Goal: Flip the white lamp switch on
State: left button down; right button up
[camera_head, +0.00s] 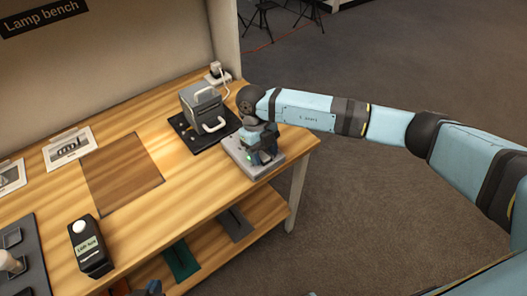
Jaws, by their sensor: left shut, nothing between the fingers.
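A light grey-white flat box (242,163) sits at the right end of the lamp bench, with a small green light near its middle. I cannot make out a switch lever on it; my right gripper (262,156) is directly over it and hides much of its top. I cannot tell whether the fingers touch it or are open. A grey lamp housing (198,98) with a pale handle stands on a black base just behind and left. Only a small blue-and-dark bit of my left gripper (152,288) shows at the bottom edge, shut and empty, away from the box.
The wooden bench (165,225) has a brown mat (122,172), a black meter (90,250) with a lit display, and picture cards (70,146). A white plug (216,73) is at the back. A lower shelf holds coloured flat pieces (181,260). Floor right of the bench is clear.

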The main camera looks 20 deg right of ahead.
jog(key=v, duration=1.3)
jog(key=shift+r, duration=0.4)
